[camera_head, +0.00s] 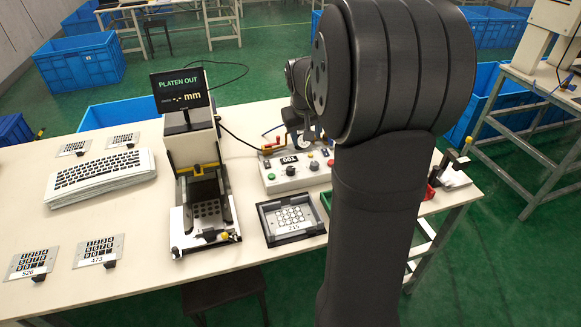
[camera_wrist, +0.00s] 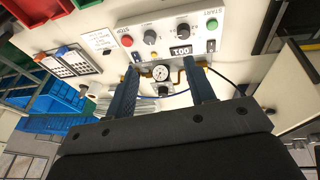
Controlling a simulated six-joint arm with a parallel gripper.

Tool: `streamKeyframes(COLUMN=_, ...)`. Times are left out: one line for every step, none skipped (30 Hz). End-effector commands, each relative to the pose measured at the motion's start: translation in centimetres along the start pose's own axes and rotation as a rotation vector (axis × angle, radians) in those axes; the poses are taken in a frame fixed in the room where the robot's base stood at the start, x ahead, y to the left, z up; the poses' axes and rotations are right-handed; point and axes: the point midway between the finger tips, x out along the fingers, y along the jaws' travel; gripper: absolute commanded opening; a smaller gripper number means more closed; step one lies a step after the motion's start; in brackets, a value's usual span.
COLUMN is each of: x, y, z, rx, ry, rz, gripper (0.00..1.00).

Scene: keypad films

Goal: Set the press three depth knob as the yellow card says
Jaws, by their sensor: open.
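A white control box (camera_head: 300,181) stands on the table in the head view, partly behind my arm. In the wrist view the box (camera_wrist: 165,50) carries a red STOP button (camera_wrist: 127,41), a green START button (camera_wrist: 212,23), a small display (camera_wrist: 181,50) and two dark knobs, one on the left (camera_wrist: 150,37) and one on the right (camera_wrist: 183,29). Their small labels are unreadable, so I cannot tell which is the depth knob. I cannot make out a yellow card.
A press with a screen reading PLATEN OUT (camera_head: 180,87) stands left of the box. A framed keypad plate marked 215 (camera_head: 290,219) lies in front of the box.

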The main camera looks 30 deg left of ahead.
Motion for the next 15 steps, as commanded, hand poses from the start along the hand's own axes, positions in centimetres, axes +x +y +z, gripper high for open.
streamKeyframes(x=0.3, y=-1.1, z=-0.2, rx=0.063, ry=0.015, rz=-0.001, gripper=0.50)
streamKeyframes(x=0.5, y=-1.6, z=-0.3, rx=0.108, ry=0.023, rz=-0.002, gripper=0.50)
streamKeyframes(x=0.7, y=-2.2, z=-0.5, rx=0.163, ry=0.036, rz=-0.004, gripper=0.50)
streamKeyframes(x=0.9, y=-2.7, z=-0.6, rx=0.202, ry=0.044, rz=-0.005, gripper=0.50)
streamKeyframes(x=1.0, y=-3.0, z=-0.8, rx=0.237, ry=0.053, rz=-0.007, gripper=0.50)
streamKeyframes(x=1.1, y=-3.5, z=-0.9, rx=0.279, ry=0.061, rz=-0.010, gripper=0.50)
streamKeyframes(x=1.2, y=-3.8, z=-0.9, rx=0.306, ry=0.067, rz=-0.012, gripper=0.50)
streamKeyframes(x=1.3, y=-4.1, z=-1.0, rx=0.330, ry=0.073, rz=-0.014, gripper=0.50)
streamKeyframes(x=1.4, y=-4.4, z=-1.0, rx=0.357, ry=0.078, rz=-0.016, gripper=0.50)
streamKeyframes(x=1.4, y=-4.5, z=-1.1, rx=0.372, ry=0.080, rz=-0.018, gripper=0.50)
streamKeyframes(x=1.5, y=-4.7, z=-1.1, rx=0.386, ry=0.083, rz=-0.019, gripper=0.50)
streamKeyframes(x=1.6, y=-4.8, z=-1.1, rx=0.398, ry=0.086, rz=-0.021, gripper=0.50)
streamKeyframes(x=1.7, y=-4.8, z=-1.2, rx=0.404, ry=0.087, rz=-0.021, gripper=0.50)
streamKeyframes(x=1.8, y=-4.9, z=-1.2, rx=0.408, ry=0.088, rz=-0.022, gripper=0.50)
streamKeyframes(x=2.1, y=-4.9, z=-1.2, rx=0.410, ry=0.087, rz=-0.022, gripper=0.50)
